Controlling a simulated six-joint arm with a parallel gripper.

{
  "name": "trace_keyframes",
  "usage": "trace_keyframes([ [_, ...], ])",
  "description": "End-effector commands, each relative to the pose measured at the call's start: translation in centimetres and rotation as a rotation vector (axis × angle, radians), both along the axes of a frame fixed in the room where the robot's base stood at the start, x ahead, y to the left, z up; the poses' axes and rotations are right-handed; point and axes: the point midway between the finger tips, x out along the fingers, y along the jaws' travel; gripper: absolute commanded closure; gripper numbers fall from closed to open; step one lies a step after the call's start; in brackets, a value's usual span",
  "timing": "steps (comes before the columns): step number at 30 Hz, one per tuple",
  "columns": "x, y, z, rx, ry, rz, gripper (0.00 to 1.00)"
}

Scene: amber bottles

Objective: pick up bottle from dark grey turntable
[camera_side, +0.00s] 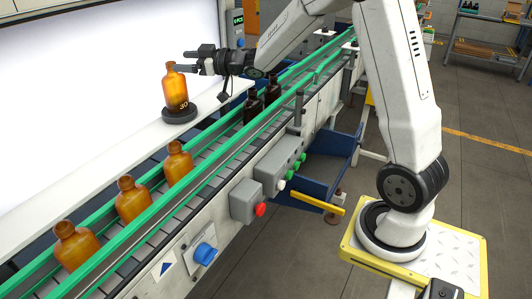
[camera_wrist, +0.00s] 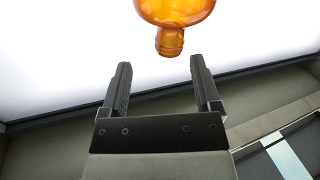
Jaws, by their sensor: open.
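An amber bottle (camera_side: 176,91) stands upright on the dark grey turntable (camera_side: 180,115), on the white ledge beside the conveyor. It bears a mark that reads like "30". My gripper (camera_side: 180,62) is beside the bottle's neck at about the height of its top, with its fingers pointing left. In the wrist view the jaws (camera_wrist: 158,75) are open and empty. The bottle's neck and shoulder (camera_wrist: 172,30) show just beyond the fingertips, roughly centred between them in the picture. The turntable is not visible in the wrist view.
The conveyor's green rails (camera_side: 150,220) run diagonally past the ledge. Several amber bottles stand on the belt at the near end, one of them here (camera_side: 133,200). Dark bottles (camera_side: 253,106) stand farther along, below my arm. A bright white panel (camera_side: 80,70) stands behind the ledge.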

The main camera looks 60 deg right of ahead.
Motion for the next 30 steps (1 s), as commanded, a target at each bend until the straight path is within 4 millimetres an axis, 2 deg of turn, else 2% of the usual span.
trace_keyframes([
  [6, 0.1, -1.3, 0.1, 0.016, -0.06, 0.198, 0.19],
  [15, -0.5, -3.4, -1.2, 0.136, 0.041, 0.469, 0.19],
  [24, -1.1, -4.1, -1.8, 0.169, 0.098, 0.547, 0.19],
  [30, -0.6, -3.5, -1.8, 0.168, 0.097, 0.547, 0.19],
])
